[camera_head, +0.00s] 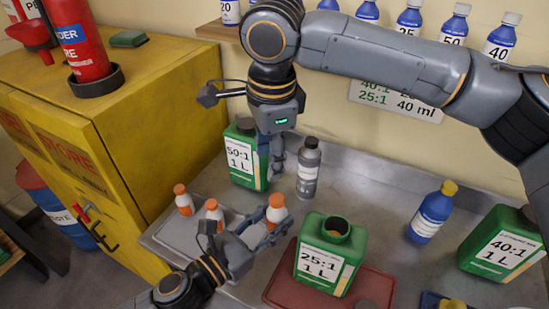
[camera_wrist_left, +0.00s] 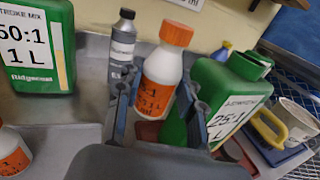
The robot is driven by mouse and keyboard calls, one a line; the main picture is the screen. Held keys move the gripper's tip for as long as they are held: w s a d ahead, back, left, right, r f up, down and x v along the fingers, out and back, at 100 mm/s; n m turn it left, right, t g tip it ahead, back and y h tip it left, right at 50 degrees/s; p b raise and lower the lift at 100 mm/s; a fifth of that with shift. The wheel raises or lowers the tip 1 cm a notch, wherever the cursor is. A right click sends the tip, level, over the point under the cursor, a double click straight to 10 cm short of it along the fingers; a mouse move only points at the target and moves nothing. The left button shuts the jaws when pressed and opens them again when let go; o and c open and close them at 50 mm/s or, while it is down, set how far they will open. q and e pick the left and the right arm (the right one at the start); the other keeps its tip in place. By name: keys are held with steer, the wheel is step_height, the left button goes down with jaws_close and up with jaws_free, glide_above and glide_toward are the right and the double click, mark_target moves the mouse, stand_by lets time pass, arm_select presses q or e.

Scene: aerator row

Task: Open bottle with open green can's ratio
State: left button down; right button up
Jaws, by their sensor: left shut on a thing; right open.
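The green can marked 25:1 (camera_head: 325,262) stands on a red tray (camera_head: 278,290) with its mouth open. My left gripper (camera_head: 268,226) is shut on a white bottle with an orange cap (camera_head: 276,212). In the left wrist view this bottle (camera_wrist_left: 160,85) stands between the fingers, its cap on; its orange label appears to read 25:1. Two more orange-capped bottles, at the left (camera_head: 183,201) and nearer the gripper (camera_head: 213,212), are on a grey tray (camera_head: 172,238). My right gripper (camera_head: 271,157) is open and empty, pointing down between the 50:1 can and a grey bottle.
A capped green can marked 50:1 (camera_head: 243,165) and a grey bottle (camera_head: 309,170) stand at the back. A blue bottle (camera_head: 430,215) and a green 40:1 can (camera_head: 500,245) are at the right. A yellow cabinet (camera_head: 130,110) borders the left. Blue bottles line the wall shelf.

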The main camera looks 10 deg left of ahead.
mark_target(275, 198)
steer(key=shift+s+d+r+m+g+h, duration=0.15)
steer(key=shift+s+d+g, duration=0.15)
steer(key=shift+s, duration=0.15)
steer(key=shift+s+d+r+m+g+h, duration=0.1)
steer(key=shift+s+d+m+g+h, duration=0.15)
steer(key=shift+s, duration=0.2)
steer(key=shift+s+f, duration=0.1)
steer(key=shift+f, duration=3.8)
jaws_close()
steer(key=shift+n, duration=0.3)
